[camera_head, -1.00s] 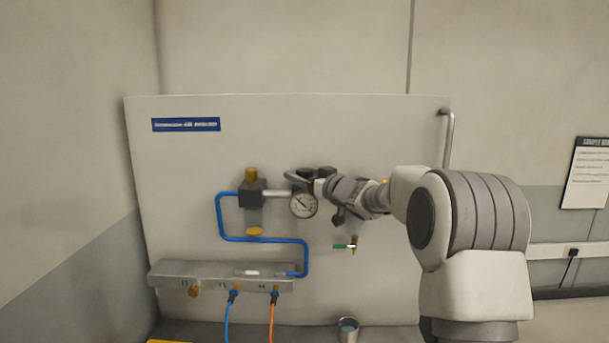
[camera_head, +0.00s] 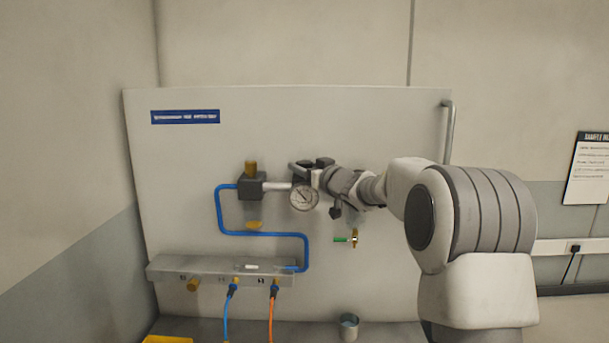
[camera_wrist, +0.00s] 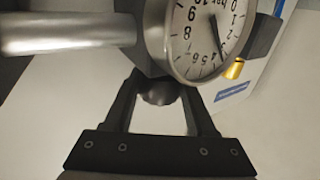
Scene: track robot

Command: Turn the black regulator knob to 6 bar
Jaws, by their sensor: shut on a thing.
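The regulator sits at the middle of the panel, with a round white gauge (camera_head: 304,197) on its front. In the wrist view the gauge (camera_wrist: 208,38) appears upside down, and its dark needle points to about 3 to 4. My gripper (camera_head: 318,176) reaches the regulator from the right. In the wrist view my gripper's two dark fingers (camera_wrist: 159,92) are shut on the black regulator knob just beside the gauge. The fingers and the regulator body hide most of the knob, and its turn angle cannot be read.
A grey pipe (camera_head: 276,187) joins the regulator to a dark block (camera_head: 251,188) with a brass top. A blue tube (camera_head: 262,234) runs to the manifold (camera_head: 215,268). A small green-handled valve (camera_head: 346,239) and a metal cup (camera_head: 349,327) are below my arm.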

